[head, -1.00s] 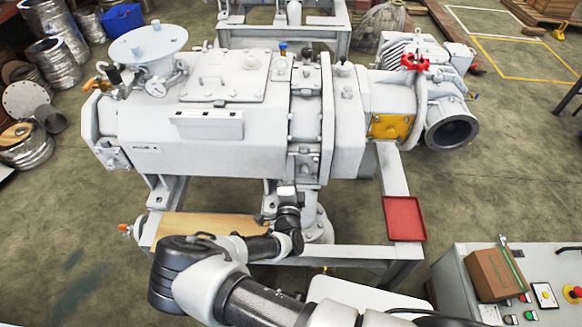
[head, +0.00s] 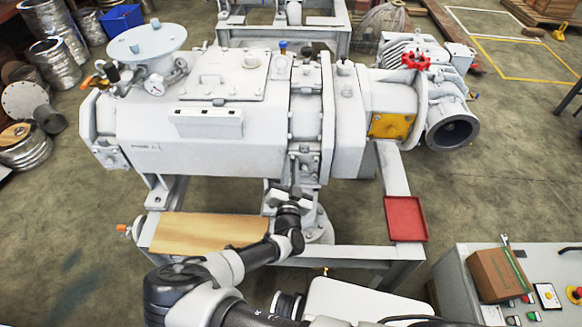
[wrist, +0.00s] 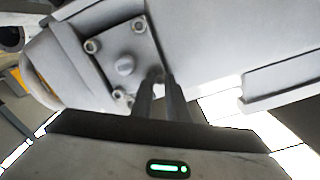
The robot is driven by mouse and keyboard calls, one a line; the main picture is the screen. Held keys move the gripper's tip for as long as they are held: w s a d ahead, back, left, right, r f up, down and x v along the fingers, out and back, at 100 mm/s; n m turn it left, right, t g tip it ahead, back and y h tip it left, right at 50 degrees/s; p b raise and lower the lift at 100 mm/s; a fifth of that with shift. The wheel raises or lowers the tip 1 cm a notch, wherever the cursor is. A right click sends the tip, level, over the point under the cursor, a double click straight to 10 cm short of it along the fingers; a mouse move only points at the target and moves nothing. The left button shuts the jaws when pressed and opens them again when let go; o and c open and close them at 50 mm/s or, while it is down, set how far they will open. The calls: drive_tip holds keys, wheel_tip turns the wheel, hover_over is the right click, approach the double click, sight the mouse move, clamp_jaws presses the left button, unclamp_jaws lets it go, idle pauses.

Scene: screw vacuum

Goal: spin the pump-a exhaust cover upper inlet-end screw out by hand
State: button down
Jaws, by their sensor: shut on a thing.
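The pump (head: 150,145) is the big white machine in the head view, and its exhaust cover cannot be made out there. In the wrist view the cover (wrist: 112,58) is a light grey plate with a round boss (wrist: 125,65) in its middle. Socket-head screws show at its corners: one at the left (wrist: 92,46), one at the top (wrist: 139,26) and one at the bottom (wrist: 119,94). My gripper (wrist: 160,78) is shut at the right corner, on a screw whose head is mostly hidden between the fingertips. In the head view my gripper (head: 284,195) is below the pump body.
A red tray (head: 405,219) lies on the frame to the right. A wooden board (head: 205,233) lies on the frame to the left. Frame rails (head: 355,252) run in front of the pump. A control cabinet (head: 455,285) stands at the lower right.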

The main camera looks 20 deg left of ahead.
drive_tip(key=n, duration=0.2)
drive_tip(key=n+b, duration=0.1)
drive_tip(key=n, duration=0.2)
drive_tip(key=shift+w+r+n, duration=0.1)
drive_tip(key=shift+r+n, duration=0.1)
drive_tip(key=shift+n, duration=0.1)
idle(0.5)
drive_tip(key=c, duration=1.7)
unclamp_jaws()
drive_tip(key=shift+f, duration=0.1)
